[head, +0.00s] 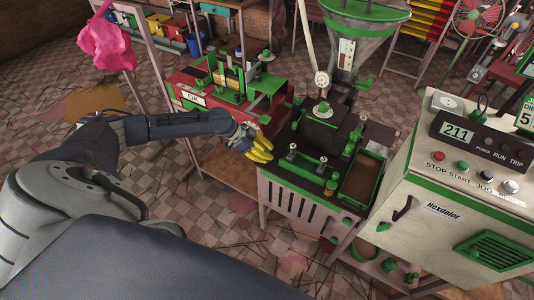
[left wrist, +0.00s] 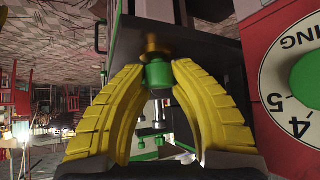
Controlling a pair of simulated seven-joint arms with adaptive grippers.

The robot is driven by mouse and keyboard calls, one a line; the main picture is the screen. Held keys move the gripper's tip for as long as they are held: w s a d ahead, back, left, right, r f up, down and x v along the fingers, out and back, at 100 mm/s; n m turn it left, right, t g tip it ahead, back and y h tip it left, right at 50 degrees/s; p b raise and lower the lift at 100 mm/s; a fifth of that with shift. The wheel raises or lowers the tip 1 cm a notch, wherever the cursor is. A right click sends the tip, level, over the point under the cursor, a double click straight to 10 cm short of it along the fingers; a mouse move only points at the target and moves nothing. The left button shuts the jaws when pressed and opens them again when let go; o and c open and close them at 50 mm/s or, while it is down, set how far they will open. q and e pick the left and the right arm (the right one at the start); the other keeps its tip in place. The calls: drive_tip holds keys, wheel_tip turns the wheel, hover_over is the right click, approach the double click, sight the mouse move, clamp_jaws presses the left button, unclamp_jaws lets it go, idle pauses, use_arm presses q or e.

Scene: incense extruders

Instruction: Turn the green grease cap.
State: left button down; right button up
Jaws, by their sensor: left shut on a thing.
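The green grease cap (left wrist: 158,75) shows in the left wrist view, below a brass-coloured fitting (left wrist: 157,48) on a dark machine body. My left gripper (left wrist: 159,68) has its two yellow fingers on either side of the cap, with the tips closed on it. In the head view, my left gripper (head: 267,150) is at the left side of the green-and-black extruder (head: 318,140). I cannot make out the cap in the head view. My right gripper is in neither view.
A red machine marked OK (head: 193,97) stands close behind my left gripper. A control cabinet (head: 450,215) showing 211 stands at the right. A white dial with a green knob (left wrist: 306,75) is near in the left wrist view. Tiled floor is open at left.

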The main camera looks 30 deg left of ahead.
use_arm(q)
drive_tip(key=shift+f+m+g+h, duration=0.1)
drive_tip(key=shift+m+g+h, duration=0.4)
drive_tip(key=shift+m+g, duration=1.15)
drive_tip(key=shift+s+m, duration=0.1)
drive_tip(key=shift+m, duration=0.35)
drive_tip(key=c, duration=1.1)
unclamp_jaws()
drive_tip(key=v, duration=1.2)
